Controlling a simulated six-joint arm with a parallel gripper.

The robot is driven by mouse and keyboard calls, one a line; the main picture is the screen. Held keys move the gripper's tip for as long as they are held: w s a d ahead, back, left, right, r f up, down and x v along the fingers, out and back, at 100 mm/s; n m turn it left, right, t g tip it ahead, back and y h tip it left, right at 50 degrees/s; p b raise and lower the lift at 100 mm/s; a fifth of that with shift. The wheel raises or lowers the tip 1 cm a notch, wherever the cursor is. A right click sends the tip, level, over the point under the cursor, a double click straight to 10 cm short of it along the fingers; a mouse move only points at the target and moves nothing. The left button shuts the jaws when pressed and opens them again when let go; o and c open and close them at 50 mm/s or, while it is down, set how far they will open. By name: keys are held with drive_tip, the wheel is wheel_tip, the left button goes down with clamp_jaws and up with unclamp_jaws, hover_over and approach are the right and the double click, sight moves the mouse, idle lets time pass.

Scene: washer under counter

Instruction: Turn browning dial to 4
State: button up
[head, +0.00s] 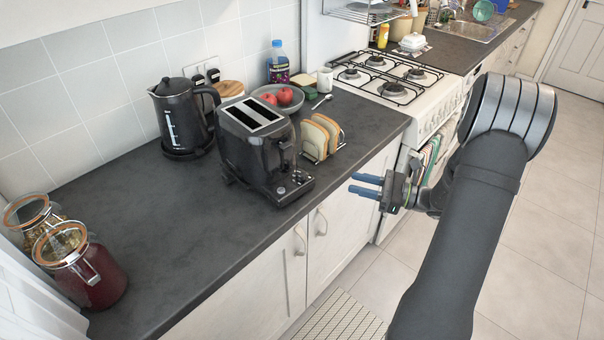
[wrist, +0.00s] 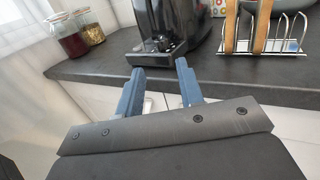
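A black toaster (head: 252,142) with two slots stands on the dark counter. The number the dial points to is too small to read. The toaster's lower front also shows in the wrist view (wrist: 160,40), where the dial is small and unclear. My gripper (head: 366,184) is in front of the counter, to the right of the toaster and apart from it. Its two blue fingers (wrist: 160,85) are spread with nothing between them.
A toast rack (head: 320,138) with bread slices stands right of the toaster. A black kettle (head: 182,115) stands behind left, and a bowl of red fruit (head: 283,98) behind. Glass jars (head: 82,265) stand at the near left. The counter (head: 190,225) left of the toaster is clear.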

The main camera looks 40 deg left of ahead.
sight(301, 172)
drive_tip(key=shift+n+g+h, duration=0.4)
drive_tip(key=shift+h, duration=0.2)
drive_tip(key=x, duration=1)
drive_tip(key=w+x, duration=0.1)
drive_tip(key=x, duration=0.5)
drive_tip(key=shift+a+f, duration=0.2)
drive_tip(key=shift+a, duration=0.1)
drive_tip(key=c, duration=0.7)
drive_tip(key=shift+o, duration=0.2)
drive_tip(key=shift+m+t+y, duration=0.3)
drive_tip(key=shift+m+t, duration=0.1)
drive_tip(key=shift+t, duration=0.2)
drive_tip(key=m+t+y, duration=0.1)
drive_tip(key=m+t, duration=0.1)
drive_tip(key=t, duration=0.2)
drive_tip(key=m+t, duration=0.3)
drive_tip(key=shift+s+t+y, duration=0.1)
drive_tip(key=shift+t+y, duration=0.3)
drive_tip(key=shift+m+t+h, duration=0.5)
drive_tip(key=shift+m+t, duration=1.5)
drive_tip(key=shift+t, duration=0.9)
